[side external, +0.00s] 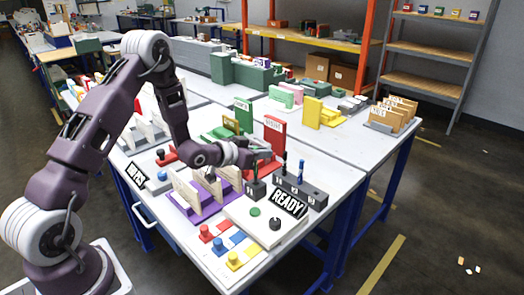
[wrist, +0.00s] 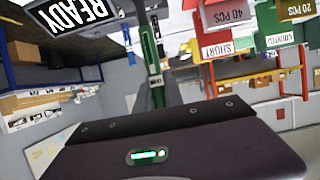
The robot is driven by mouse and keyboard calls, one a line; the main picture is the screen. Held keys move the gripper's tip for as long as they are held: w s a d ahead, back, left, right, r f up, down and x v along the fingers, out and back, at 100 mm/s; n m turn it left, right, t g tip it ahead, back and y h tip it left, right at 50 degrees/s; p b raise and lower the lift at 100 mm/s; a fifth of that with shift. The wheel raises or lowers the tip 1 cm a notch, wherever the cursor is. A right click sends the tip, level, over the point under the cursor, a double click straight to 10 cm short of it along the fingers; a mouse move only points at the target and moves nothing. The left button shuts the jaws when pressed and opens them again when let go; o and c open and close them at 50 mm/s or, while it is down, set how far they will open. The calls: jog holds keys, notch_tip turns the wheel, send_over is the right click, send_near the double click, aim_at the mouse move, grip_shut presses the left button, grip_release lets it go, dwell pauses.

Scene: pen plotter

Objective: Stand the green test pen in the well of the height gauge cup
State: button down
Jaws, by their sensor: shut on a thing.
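The green test pen (wrist: 149,48) is upright in my gripper. In the wrist view its white-marked end is near the gripper and its other end points to the dark block at the top edge. In the side view my gripper (side external: 252,157) is shut on the pen, directly above a small black block (side external: 257,191) with a white label, seemingly the height gauge cup. The pen shows there as a thin dark upright line (side external: 256,171). Its lower end meets the block's top in the picture; I cannot tell whether it is in the well. The well is hidden.
A long black rack (side external: 302,187) with upright pens stands close to the right. The READY sign (side external: 289,204) and a pale button panel (side external: 262,232) are in front. A purple base with cream dividers (side external: 190,196) is to the left; a red SHORT sign (side external: 273,136) stands behind.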

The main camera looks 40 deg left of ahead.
jog(key=shift+f, duration=1.75)
jog(key=c, duration=1.4)
grip_release()
jog(key=shift+o, duration=0.2)
jog(key=v, duration=0.7)
jog(key=shift+r, duration=0.15)
